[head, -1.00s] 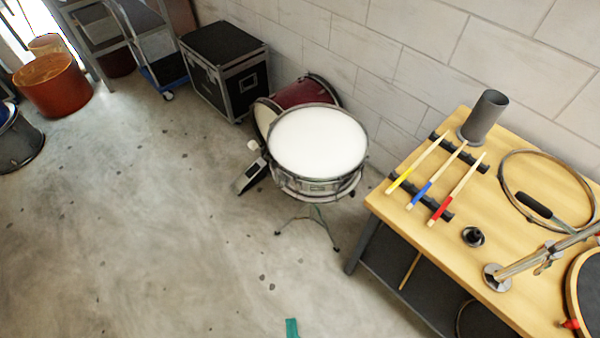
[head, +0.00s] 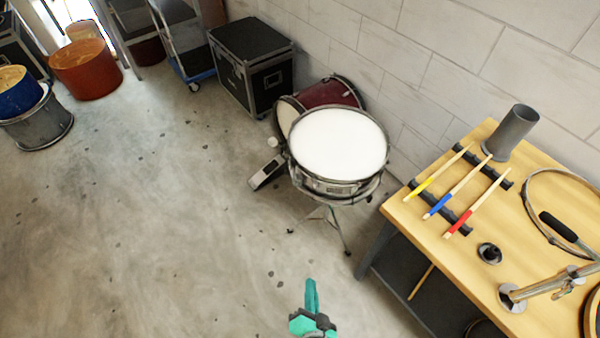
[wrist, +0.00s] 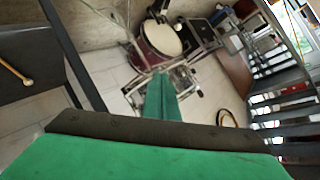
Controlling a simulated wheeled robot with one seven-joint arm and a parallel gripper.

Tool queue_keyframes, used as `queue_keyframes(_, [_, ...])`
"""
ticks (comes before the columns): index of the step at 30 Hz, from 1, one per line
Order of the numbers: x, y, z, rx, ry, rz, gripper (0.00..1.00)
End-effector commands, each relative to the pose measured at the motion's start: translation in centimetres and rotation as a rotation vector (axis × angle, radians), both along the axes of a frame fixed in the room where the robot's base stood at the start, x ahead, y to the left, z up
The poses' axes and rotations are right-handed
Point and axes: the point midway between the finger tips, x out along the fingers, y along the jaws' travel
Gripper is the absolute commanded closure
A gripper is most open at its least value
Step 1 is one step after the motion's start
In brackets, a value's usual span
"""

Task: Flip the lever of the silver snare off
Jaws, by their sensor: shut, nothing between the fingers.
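The silver snare (head: 338,187) has a white head and sits on a tripod stand in the middle of the head view. Its lever is too small to make out. My gripper (head: 311,285), with green fingers, is shut and empty. It shows low in the head view, below the snare and apart from it. In the wrist view the shut fingers (wrist: 161,95) point toward some chrome drum hardware, which they partly hide; I cannot tell whether it is the snare.
A dark red bass drum (head: 330,94) stands behind the snare. A wooden bench (head: 425,203) holding drumsticks and a grey cup (head: 511,132) stands to the right. A black case (head: 250,66) stands against the wall.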

Motion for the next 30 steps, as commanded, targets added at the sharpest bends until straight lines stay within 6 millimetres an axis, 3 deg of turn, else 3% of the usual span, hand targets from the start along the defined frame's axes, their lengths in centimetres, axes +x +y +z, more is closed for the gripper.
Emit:
queue_keyframes(1, [2.1, -0.4, -0.5, 0.069, -0.007, -0.01, 1.0])
queue_keyframes(7, [9.5, -0.7, -0.7, 0.375, -0.037, 0.007, 1.0])
queue_keyframes(11, [14.4, -1.3, 1.3, 0.562, -0.084, 0.052, 1.0])
queue_keyframes(15, [18.5, -2.2, 4.6, 0.724, -0.145, 0.121, 1.0])
queue_keyframes(22, [21.6, -3.4, 8.7, 0.865, -0.213, 0.207, 1.0])
queue_keyframes(30, [21.9, -3.5, 9.5, 0.886, -0.224, 0.223, 1.0])
